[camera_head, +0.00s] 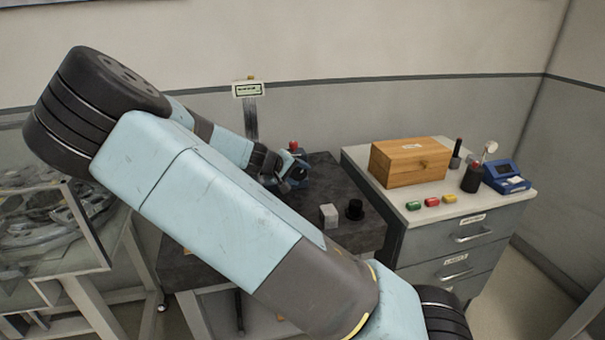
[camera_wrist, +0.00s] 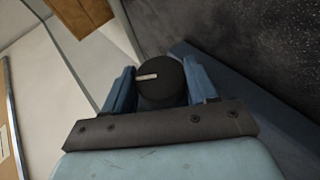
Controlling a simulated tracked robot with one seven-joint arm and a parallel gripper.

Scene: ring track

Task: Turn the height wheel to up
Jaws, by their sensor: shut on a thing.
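The height wheel looks like a round black knob (camera_wrist: 163,84) with a pale pointer mark on its face, which points to the left in the wrist view. My gripper (camera_wrist: 160,88) has its two blue fingers on either side of the knob and is shut on it. In the head view my gripper (camera_head: 295,172) is at the back of the dark bench, and the knob is hidden or too small to make out there. No up or down label can be read in either view.
The dark bench (camera_head: 335,178) bears a grey block (camera_head: 329,215) and a black knob-like piece (camera_head: 355,208). To the right, a drawer cabinet (camera_head: 470,220) holds a wooden box (camera_head: 410,162), coloured blocks and a blue device (camera_head: 506,176). A small display (camera_head: 248,89) stands behind the bench.

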